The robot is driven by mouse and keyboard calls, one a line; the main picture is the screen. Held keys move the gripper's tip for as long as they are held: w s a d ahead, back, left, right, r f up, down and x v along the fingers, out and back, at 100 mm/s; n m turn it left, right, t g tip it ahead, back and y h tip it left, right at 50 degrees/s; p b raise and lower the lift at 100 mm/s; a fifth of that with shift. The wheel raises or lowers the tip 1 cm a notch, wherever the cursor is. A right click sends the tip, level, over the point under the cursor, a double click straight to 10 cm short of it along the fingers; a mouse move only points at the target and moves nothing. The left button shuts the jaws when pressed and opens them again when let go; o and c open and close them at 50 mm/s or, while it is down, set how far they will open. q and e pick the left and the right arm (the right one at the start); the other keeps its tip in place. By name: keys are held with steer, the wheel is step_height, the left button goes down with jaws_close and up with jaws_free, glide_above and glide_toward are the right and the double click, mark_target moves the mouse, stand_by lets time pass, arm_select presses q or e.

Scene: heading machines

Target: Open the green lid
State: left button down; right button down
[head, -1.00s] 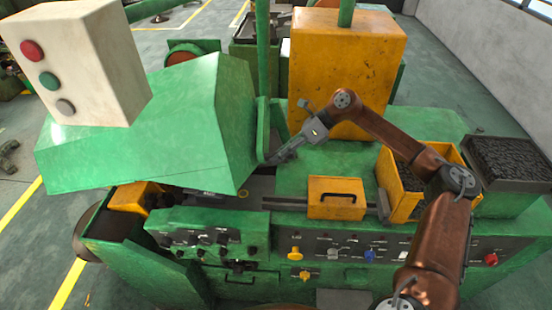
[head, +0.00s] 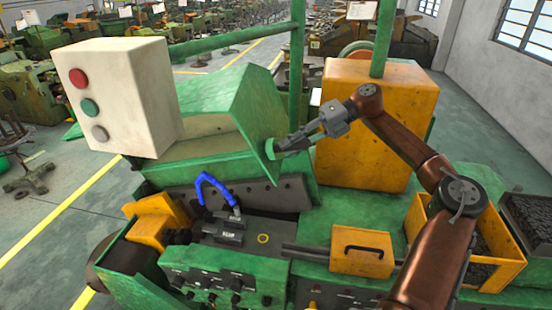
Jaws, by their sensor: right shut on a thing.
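The green lid (head: 248,105) is on the left part of the green machine. It is tilted up, and the bay under it shows, with a blue hose (head: 213,184) and dark blocks inside. My right gripper (head: 278,149) is shut on the lid's right front edge, at its lower corner. Its fingertips are partly hidden against the lid. My right arm reaches in from the lower right. My left gripper is not in view.
A white button box (head: 120,95) stands close to the lid's left. Green posts and a yellow cabinet (head: 372,150) rise behind and right of the lid. A small yellow box with a handle (head: 362,252) sits at the front.

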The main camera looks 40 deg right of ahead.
steer(key=shift+w+d+r+m, duration=0.3)
steer(key=shift+w+r, duration=0.05)
steer(key=shift+r, duration=0.35)
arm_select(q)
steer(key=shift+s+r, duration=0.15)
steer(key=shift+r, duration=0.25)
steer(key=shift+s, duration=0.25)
arm_select(e)
steer(key=c, duration=1.7)
jaws_free()
steer(key=shift+c, duration=0.2)
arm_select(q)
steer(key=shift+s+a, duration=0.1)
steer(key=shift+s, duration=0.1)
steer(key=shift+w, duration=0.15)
arm_select(e)
steer(key=v, duration=1.2)
steer(key=shift+f, duration=0.25)
steer(key=shift+d, duration=0.1)
